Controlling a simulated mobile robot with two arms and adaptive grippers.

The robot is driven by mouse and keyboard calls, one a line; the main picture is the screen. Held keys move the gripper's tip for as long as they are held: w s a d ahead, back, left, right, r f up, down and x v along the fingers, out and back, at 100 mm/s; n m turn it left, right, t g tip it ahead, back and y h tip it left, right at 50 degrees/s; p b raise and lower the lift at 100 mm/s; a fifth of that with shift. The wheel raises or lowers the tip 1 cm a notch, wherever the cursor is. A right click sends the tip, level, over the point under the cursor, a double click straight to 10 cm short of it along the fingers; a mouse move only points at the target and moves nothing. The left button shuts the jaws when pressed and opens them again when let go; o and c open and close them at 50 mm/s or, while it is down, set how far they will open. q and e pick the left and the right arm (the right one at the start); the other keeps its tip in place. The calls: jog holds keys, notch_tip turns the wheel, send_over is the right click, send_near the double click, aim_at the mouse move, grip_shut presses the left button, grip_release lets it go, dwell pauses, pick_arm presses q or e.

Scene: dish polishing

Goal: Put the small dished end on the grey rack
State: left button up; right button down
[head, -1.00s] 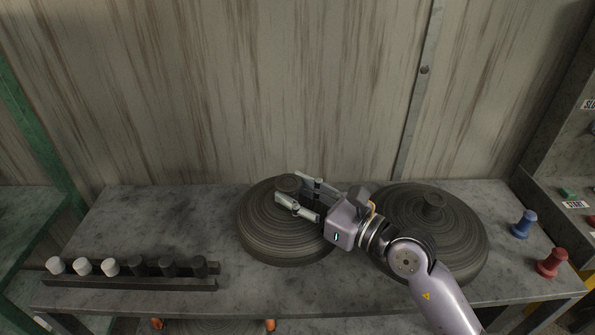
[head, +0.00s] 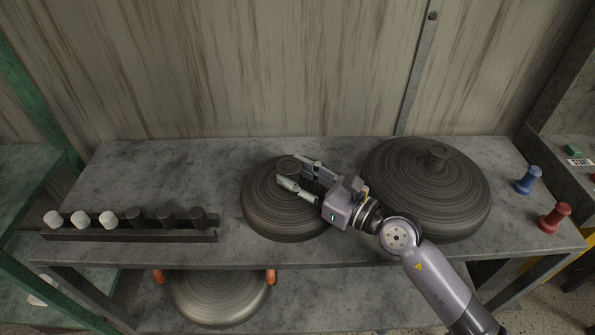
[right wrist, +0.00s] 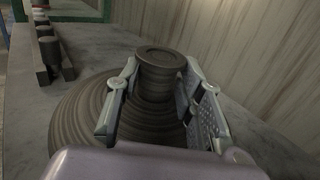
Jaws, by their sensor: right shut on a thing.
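The small dished end (head: 265,215) is a dark, ringed dome with a round knob on top. It is over the grey worktop (head: 140,165), left of a larger dished end (head: 455,200). My right gripper (head: 303,178) is shut on its knob, also seen between the fingers in the right wrist view (right wrist: 160,62). I cannot tell whether its underside touches the worktop. No separate rack clearly labelled grey shows; the worktop and lower shelf form one grey frame. My left gripper is out of view.
A dark bar with several white and dark pegs (head: 130,220) lies at the left. Blue (head: 527,180) and red (head: 554,217) knobs stand at the right. Another dished end (head: 218,295) sits below between orange pegs. A green-framed rack (head: 30,130) stands far left.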

jog(key=c, duration=1.5)
grip_release()
jog(key=shift+f, duration=0.1)
jog(key=o, duration=0.4)
jog(key=shift+s, duration=0.1)
jog(key=b+v, duration=0.3)
jog(key=v, duration=0.8)
jog(key=shift+d+b, duration=0.15)
jog(key=shift+b, duration=0.15)
jog(key=shift+s+d, duration=0.25)
jog(key=shift+d, duration=0.05)
